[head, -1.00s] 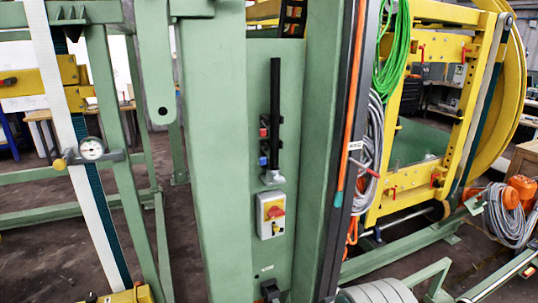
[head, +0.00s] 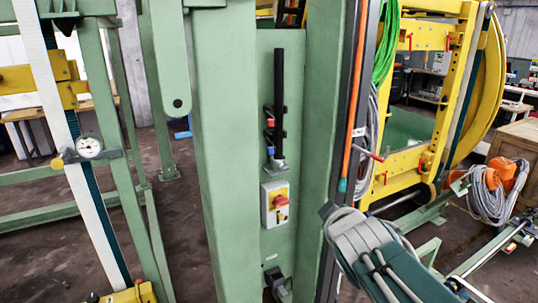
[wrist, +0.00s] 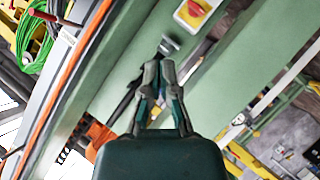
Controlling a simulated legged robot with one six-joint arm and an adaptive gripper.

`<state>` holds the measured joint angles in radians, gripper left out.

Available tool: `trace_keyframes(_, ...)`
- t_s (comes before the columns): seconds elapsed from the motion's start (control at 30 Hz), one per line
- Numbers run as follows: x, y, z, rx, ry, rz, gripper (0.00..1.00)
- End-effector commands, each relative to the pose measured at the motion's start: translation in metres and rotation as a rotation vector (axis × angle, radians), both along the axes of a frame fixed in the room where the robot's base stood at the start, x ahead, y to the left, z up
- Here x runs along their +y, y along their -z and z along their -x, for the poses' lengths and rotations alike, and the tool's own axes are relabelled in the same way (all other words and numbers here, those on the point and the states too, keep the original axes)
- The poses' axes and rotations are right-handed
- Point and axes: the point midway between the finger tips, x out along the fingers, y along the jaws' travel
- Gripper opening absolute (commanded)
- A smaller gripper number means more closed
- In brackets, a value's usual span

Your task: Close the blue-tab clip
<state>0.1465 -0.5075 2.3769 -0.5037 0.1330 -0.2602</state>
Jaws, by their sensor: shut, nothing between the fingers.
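The blue-tab clip (head: 270,151) is on the green column's recessed face, at the lower left of a black vertical bar (head: 279,85). It is small, and I cannot tell whether it is open or closed. A similar clip with a reddish tab (head: 269,122) sits just above it. In the wrist view my gripper (wrist: 160,66) is shut and empty, its fingertips in front of the column near the foot of the bar. The clips are not distinguishable there, and the fingers cover part of the bar.
A yellow and grey switch box with a red knob (head: 276,203) is below the clip. Green column flanges (head: 222,150) rise on both sides of the recess. An orange strip (head: 353,110), a green cable (head: 385,40) and grey cables hang to the right.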

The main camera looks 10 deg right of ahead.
Motion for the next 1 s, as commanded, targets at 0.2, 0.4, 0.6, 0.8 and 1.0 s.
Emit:
trace_keyframes(0.2, 0.002, -0.038, -0.054, -0.206, -0.263, 0.345, 0.00)
trace_keyframes(0.4, 0.021, -0.051, -0.080, -0.371, -0.548, 0.605, 0.00)
trace_keyframes(0.6, 0.041, -0.051, -0.084, -0.471, -0.734, 0.732, 0.00)
trace_keyframes(0.8, 0.049, -0.051, -0.092, -0.489, -0.765, 0.746, 0.00)
trace_keyframes(1.0, 0.063, -0.050, -0.124, -0.487, -0.764, 0.745, 0.00)
